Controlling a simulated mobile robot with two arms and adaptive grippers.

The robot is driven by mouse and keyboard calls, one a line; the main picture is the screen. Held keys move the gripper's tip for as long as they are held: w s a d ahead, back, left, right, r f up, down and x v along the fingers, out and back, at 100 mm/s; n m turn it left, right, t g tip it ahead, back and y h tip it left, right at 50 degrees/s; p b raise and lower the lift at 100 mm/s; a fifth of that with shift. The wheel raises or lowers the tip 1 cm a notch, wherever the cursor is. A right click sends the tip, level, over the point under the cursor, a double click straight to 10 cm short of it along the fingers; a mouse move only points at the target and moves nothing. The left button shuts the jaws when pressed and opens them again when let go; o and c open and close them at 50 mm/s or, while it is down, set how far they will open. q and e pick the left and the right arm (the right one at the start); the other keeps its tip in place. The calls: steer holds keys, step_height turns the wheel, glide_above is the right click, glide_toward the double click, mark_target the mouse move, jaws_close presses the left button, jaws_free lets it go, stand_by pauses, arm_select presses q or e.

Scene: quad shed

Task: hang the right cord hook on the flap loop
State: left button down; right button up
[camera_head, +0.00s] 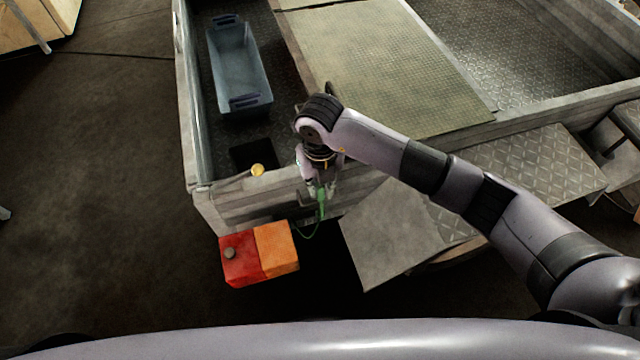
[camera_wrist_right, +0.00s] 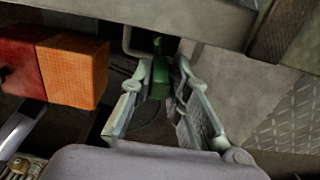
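The green cord hook (camera_head: 321,202) is at the trailer's end board, with its green cord curving down toward the lamp. My right gripper (camera_head: 321,190) points down over the board's outer face, its fingers on either side of the hook. In the right wrist view the fingertips (camera_wrist_right: 164,66) close in around the green hook (camera_wrist_right: 160,76). A thin grey metal loop (camera_wrist_right: 127,42) shows just beyond the fingertips, partly hidden by them and the hook. I cannot tell whether hook and loop touch. My left gripper is not in view.
The red and orange lamp (camera_head: 258,254) sits left of the gripper and also shows in the wrist view (camera_wrist_right: 72,70). A grey plate (camera_head: 392,236) lies to the right.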

steer(key=o, duration=0.3)
steer(key=shift+o, duration=0.2)
step_height(320, 180, up, 18)
steer(key=p, duration=1.2)
steer(key=shift+s+f, duration=0.2)
steer(key=shift+s, duration=0.1)
steer(key=shift+a, duration=0.1)
